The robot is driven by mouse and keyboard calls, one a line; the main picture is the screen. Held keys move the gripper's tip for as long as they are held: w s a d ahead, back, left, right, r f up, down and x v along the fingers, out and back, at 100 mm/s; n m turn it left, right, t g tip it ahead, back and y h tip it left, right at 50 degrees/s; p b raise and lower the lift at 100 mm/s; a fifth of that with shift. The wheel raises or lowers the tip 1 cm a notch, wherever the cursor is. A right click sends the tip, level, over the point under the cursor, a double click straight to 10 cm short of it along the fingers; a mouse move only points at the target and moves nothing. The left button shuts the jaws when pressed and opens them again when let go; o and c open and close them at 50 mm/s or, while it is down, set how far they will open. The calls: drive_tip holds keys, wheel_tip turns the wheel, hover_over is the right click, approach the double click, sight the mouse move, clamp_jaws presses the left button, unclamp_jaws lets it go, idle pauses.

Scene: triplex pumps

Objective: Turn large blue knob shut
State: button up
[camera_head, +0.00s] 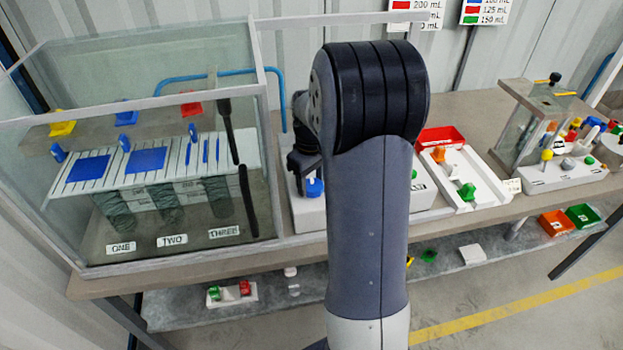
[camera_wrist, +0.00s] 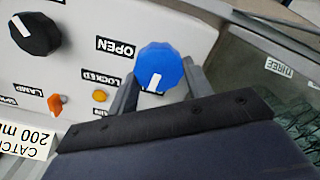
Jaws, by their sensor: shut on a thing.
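The large blue knob (camera_wrist: 160,66) sits on a light grey panel (camera_wrist: 85,20) in the wrist view, with a white pointer line on its face. An "OPEN" label lies to its left. My gripper (camera_wrist: 158,88) has its two fingers on either side of the knob and is shut on it. In the head view the blue knob (camera_head: 314,187) shows low on a white box beside the glass tank. My gripper (camera_head: 303,165) is above it there, partly hidden by my arm.
A black knob (camera_wrist: 36,34), an orange switch (camera_wrist: 55,104) and a yellow-orange button (camera_wrist: 99,95) share the panel. The glass tank (camera_head: 150,110) stands close at the left. A white tray (camera_head: 480,185) with coloured parts stands to the right.

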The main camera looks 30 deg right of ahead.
sight(311, 184)
drive_tip(key=shift+n, duration=0.6)
drive_tip(key=o, duration=1)
wheel_tip(311, 184, up, 11)
drive_tip(key=shift+f+b, duration=0.1)
drive_tip(key=shift+b, duration=0.2)
wheel_tip(311, 184, down, 11)
drive_tip(key=shift+r+p, duration=0.1)
drive_tip(key=shift+p, duration=0.2)
idle(0.4)
